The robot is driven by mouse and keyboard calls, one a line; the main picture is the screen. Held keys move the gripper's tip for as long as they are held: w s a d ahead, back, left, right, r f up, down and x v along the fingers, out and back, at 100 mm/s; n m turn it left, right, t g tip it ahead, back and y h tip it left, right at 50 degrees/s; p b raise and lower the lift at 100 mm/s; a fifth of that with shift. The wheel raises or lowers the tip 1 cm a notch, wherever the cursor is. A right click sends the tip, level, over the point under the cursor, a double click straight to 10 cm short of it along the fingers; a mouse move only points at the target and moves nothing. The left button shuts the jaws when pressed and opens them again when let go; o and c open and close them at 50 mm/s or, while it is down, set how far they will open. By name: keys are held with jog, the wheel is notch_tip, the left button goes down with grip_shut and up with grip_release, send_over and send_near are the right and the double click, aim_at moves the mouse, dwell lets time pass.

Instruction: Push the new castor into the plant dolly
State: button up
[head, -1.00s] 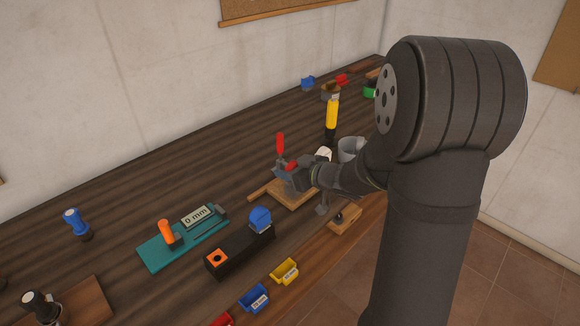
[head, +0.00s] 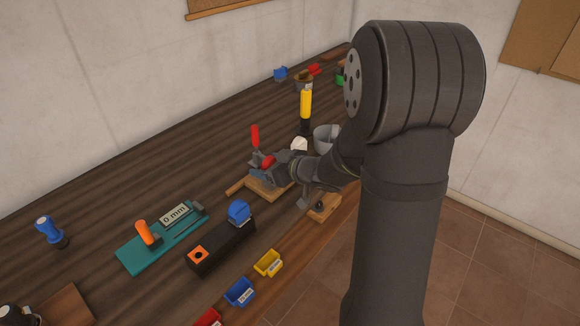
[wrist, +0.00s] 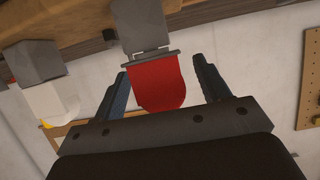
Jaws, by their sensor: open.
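My gripper (head: 272,171) is at a wooden board with a grey clamp-like fixture, probably the plant dolly (head: 238,187). An upright red handle (head: 255,136) rises from the fixture, and a second red part (head: 267,161) shows beside my gripper. In the wrist view, my gripper (wrist: 162,82) is open, with one finger on each side of a red flat tab (wrist: 155,85) hanging from a grey metal piece (wrist: 143,25). I see gaps between the tab and both fingers. I cannot make out the new castor for sure; my gripper and arm hide part of the board.
A wooden block with a dark knob (head: 322,207) lies at the bench's front edge. A grey cup (head: 326,138) and a yellow-handled tool (head: 305,105) stand behind. A black block (head: 222,246), a teal gauge (head: 160,240) and small bins (head: 240,292) are left and nearer.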

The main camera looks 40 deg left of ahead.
jog(key=v, duration=1.6)
jog(key=shift+d, duration=0.25)
jog(key=shift+a, duration=0.1)
jog(key=x, duration=1.7)
jog(key=shift+a, duration=0.15)
jog(key=shift+r, duration=0.1)
